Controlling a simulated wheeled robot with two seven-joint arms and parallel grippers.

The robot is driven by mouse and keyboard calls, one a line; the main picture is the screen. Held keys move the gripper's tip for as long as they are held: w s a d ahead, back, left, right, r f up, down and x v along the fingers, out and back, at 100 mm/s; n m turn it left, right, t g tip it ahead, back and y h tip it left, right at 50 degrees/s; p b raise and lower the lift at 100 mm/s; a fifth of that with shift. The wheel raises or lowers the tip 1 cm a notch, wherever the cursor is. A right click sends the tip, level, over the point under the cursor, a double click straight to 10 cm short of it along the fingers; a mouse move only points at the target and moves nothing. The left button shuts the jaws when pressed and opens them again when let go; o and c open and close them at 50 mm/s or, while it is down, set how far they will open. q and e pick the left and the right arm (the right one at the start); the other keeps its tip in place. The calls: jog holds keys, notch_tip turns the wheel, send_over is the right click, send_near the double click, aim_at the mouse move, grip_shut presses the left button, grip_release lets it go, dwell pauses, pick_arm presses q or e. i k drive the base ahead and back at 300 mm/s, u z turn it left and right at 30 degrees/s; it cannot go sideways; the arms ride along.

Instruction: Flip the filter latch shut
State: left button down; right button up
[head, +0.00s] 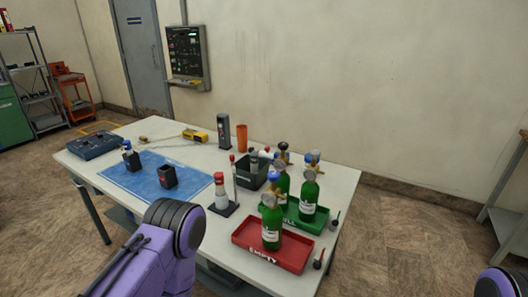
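I cannot make out a filter latch in the head view; it is too small or hidden. On the blue mat (150,187) stand a small dark holder with a white and blue-topped piece (131,157) and an open black square cup (168,177). A dark blue-grey flat unit (95,143) lies at the table's left end. I cannot tell which of these carries the latch. Only a purple link of my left arm shows at the table's front edge, and a bit of my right arm at the lower right corner. Neither gripper is in view.
Green bottles stand on the red EMPTY tray (248,254) and the green FULL tray (306,229) at right. A red and white cylinder (221,190), a black bin (246,178), an orange cup (242,138) and a yellow tool (195,135) share the white table (92,161).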

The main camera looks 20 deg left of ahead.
aim_at(232, 157)
jog(key=z, duration=2.75)
jog(key=k, duration=1.7)
jog(key=u, duration=1.8)
jog(key=i, duration=0.5)
jog(key=u, duration=0.05)
